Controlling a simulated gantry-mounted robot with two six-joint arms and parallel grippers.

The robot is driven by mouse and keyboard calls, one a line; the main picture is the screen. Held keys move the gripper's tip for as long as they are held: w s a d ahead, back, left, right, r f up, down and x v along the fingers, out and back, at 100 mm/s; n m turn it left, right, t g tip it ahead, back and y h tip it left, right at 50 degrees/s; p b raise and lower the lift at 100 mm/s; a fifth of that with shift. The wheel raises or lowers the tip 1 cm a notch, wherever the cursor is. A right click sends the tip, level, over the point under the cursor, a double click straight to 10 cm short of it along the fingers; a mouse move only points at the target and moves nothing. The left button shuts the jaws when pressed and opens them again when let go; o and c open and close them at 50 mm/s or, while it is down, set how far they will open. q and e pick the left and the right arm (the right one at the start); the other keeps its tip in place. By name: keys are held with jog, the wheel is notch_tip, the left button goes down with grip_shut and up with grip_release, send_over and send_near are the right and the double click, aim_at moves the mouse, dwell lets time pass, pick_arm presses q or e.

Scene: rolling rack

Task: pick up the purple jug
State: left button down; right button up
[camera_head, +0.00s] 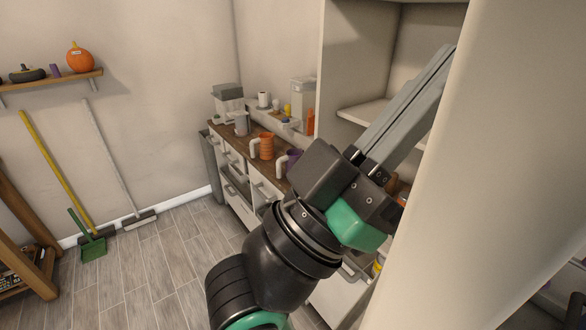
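The purple jug (294,159) stands on the wooden counter top, with a pale handle on its left side. My gripper body overlaps its right side in the view, so part of it is hidden. The one arm in view rises from the bottom, left of centre, and I take it as my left arm. My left gripper (445,58) points up and right, past the jug, in front of the tall white shelving. Its two long grey fingers lie close together in this view, and I cannot tell whether they are apart. No object shows at the fingertips. My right gripper is not in view.
An orange jug (266,148) and a grey jug (242,124) stand farther back on the counter (231,136). A white pillar (465,190) fills the right. A broom (58,170) and a green dustpan (92,248) are at the left wall. The floor between is clear.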

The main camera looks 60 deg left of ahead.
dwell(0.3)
pick_arm(q)
jog(key=shift+c, duration=0.8)
grip_release()
jog(key=shift+a+y, duration=0.1)
jog(key=shift+y, duration=0.2)
jog(key=shift+o, duration=0.4)
